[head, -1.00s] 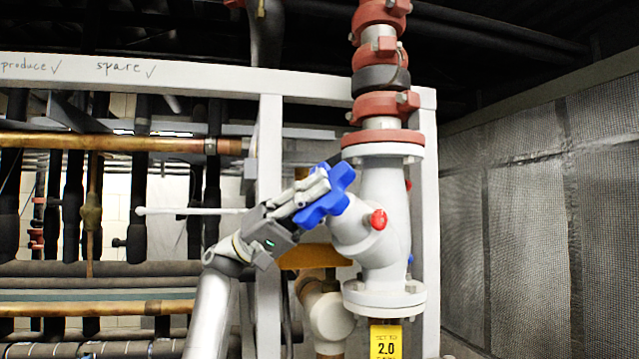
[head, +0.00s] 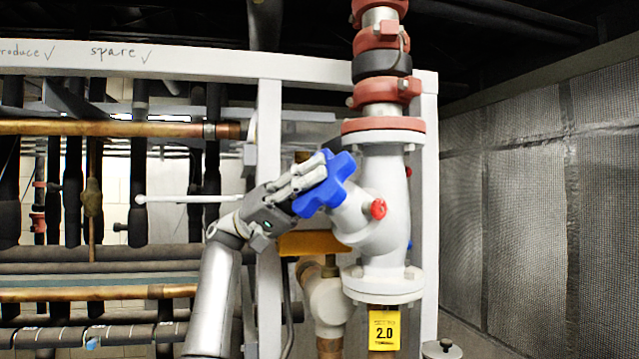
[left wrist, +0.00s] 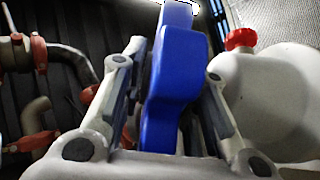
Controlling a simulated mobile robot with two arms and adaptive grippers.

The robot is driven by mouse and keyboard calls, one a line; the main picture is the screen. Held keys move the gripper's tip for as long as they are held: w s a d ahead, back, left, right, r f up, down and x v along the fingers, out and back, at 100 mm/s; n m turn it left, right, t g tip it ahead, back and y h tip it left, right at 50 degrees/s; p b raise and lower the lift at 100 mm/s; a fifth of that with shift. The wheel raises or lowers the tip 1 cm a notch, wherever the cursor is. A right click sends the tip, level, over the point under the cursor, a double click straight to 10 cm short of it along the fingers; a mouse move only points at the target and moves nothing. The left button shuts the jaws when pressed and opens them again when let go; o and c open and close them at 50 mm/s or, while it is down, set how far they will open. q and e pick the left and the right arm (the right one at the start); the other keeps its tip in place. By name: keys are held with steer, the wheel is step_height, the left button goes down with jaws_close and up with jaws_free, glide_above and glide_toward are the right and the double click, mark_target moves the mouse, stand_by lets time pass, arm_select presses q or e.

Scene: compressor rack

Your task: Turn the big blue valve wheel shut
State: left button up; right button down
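The big blue valve wheel (head: 331,186) sits on the slanted stem of the white valve body (head: 385,215), left of the vertical pipe. My left gripper (head: 312,180) is at the wheel, coming from the lower left. In the left wrist view the blue wheel (left wrist: 174,85) stands between the two fingers of the left gripper (left wrist: 165,100), one on each side of a lobe. The fingers look closed around it, though the contact at the tips is partly hidden. My right gripper is not in view.
A small red cap (head: 378,209) sticks out of the valve body close to the wheel. A white frame post (head: 269,200) stands behind my left arm. A yellow tag (head: 384,329) hangs below the lower flange. A mesh-covered wall (head: 540,200) is at the right.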

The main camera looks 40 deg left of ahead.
arm_select(q)
steer(key=shift+f, duration=0.15)
steer(key=v, duration=1.2)
